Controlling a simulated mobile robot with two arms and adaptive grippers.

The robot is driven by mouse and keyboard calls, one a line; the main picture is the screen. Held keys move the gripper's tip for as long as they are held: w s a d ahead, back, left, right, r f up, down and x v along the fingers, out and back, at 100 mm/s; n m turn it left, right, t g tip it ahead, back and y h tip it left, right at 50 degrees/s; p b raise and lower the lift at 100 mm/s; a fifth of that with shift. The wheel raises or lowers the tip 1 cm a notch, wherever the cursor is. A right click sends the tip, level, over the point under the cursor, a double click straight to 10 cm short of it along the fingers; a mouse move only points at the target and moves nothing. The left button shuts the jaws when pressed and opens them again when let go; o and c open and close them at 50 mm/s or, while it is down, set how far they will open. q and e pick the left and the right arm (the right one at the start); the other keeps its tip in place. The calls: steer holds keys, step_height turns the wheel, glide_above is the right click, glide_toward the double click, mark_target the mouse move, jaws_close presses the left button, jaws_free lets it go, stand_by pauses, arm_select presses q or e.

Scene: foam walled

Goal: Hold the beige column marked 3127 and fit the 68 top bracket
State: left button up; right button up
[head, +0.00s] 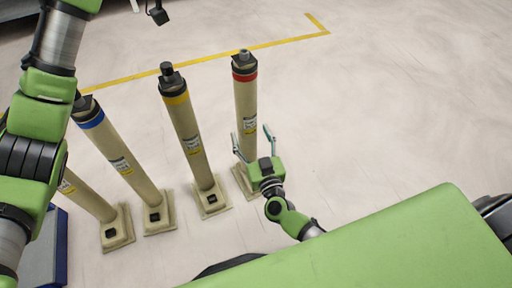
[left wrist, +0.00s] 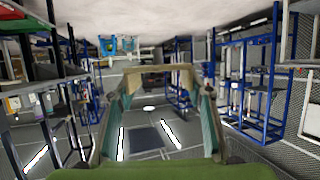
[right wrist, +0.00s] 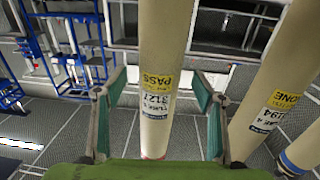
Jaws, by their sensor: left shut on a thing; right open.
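The beige column marked 3127 (head: 245,108) stands upright with a red band near its dark top, rightmost in the row in the head view. Its label with "PASS" and 3127 is readable in the right wrist view (right wrist: 160,50). My right gripper (head: 252,140) is open, with one finger on each side of this column; gaps show between fingers and column in the right wrist view (right wrist: 158,100). My left gripper (left wrist: 162,88) is shut on a beige bracket (left wrist: 158,70) in the left wrist view. No number is readable on it. The left gripper's fingers are not recognisable in the head view.
Left of the column stand several similar beige columns on square bases, one yellow-banded (head: 187,125) and one blue-banded (head: 110,142). A yellow floor line (head: 215,57) runs behind them. The floor to the right is clear. Blue shelving (left wrist: 262,85) shows in the left wrist view.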

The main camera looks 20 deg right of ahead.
mark_target(250, 132)
steer(key=shift+w, duration=2.3)
jaws_close()
arm_select(q)
steer(key=shift+n+t, duration=0.5)
steer(key=shift+t, duration=0.1)
steer(key=shift+a+f, duration=0.1)
steer(key=shift+f, duration=2.6)
